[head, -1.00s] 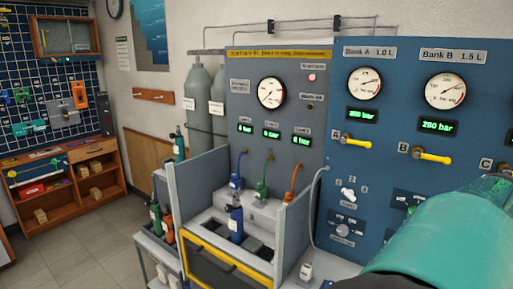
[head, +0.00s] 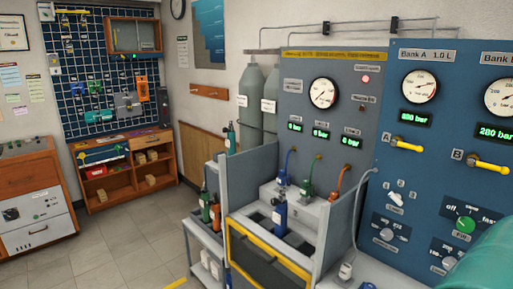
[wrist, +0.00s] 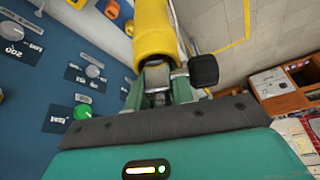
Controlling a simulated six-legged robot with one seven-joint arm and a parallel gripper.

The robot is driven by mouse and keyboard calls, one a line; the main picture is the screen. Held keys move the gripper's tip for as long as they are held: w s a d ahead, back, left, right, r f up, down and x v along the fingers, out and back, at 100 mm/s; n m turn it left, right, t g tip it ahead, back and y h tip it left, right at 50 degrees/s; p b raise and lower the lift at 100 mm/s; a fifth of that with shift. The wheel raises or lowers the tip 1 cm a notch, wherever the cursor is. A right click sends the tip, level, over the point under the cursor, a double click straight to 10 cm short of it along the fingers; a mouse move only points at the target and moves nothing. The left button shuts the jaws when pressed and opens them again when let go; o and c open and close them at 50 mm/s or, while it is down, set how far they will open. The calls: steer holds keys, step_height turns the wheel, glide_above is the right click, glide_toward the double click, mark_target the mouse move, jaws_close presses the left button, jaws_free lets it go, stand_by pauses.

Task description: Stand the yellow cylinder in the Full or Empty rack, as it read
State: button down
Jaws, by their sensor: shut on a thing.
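In the wrist view my gripper (wrist: 157,88) is shut on the yellow cylinder (wrist: 152,32), whose far end runs out of the top of the picture. A black knob-like part (wrist: 204,70) shows beside the cylinder's near end. In the head view neither the gripper nor the yellow cylinder shows; only my teal arm is at the lower right. A small grey cart (head: 203,240) left of the testbench holds green and orange cylinders. I cannot read any Full or Empty label on it.
A blue cylinder (head: 280,216) stands in the testbench bay (head: 236,240), behind a yellow-edged front. The blue bank panel (head: 420,175) is close on the right. An orange-brown workbench (head: 122,172) and a grey cabinet (head: 38,215) stand at the left. The tiled floor (head: 130,245) between is clear.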

steer(key=shift+w+a, duration=0.2)
steer(key=shift+w, duration=0.5)
steer(key=w+a+f+m, duration=0.1)
steer(key=w+a+f, duration=0.5)
steer(key=w+a, duration=0.45)
steer(key=w+a+f+m, duration=0.1)
steer(key=w+a+f, duration=0.5)
steer(key=w+a, duration=0.4)
steer(key=w+a+f+m+h, duration=0.1)
steer(key=w+a+f, duration=0.15)
steer(key=f, duration=0.45)
steer(key=w+a+f+m, duration=0.1)
steer(key=w+a+f, duration=0.1)
steer(key=a+f, duration=0.3)
step_height(320, 180, down, 13)
steer(key=s, duration=0.2)
steer(key=shift+s+d, duration=0.3)
